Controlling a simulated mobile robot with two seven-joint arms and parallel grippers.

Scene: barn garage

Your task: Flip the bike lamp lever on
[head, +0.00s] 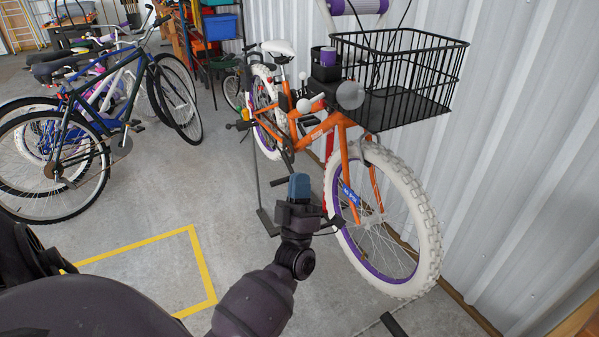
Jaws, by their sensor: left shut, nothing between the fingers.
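An orange bike (343,140) with white tires and purple rims stands by the right wall. A grey round part (350,95) at its front, just left of the basket, looks like the lamp. A small white knob (304,105) shows left of it. I cannot tell which part is the lever, nor whether it is on or off. My left gripper (299,184), with blue fingertips, is shut and empty. In the picture it is below and left of the lamp, in front of the bike, and appears apart from it. My right gripper is not in view.
A black wire basket (400,75) sits at the bike's front, close to the corrugated wall (530,130). Several parked bikes (90,110) fill the left. Yellow tape (205,268) marks the floor. Open concrete floor (215,170) lies between the bikes.

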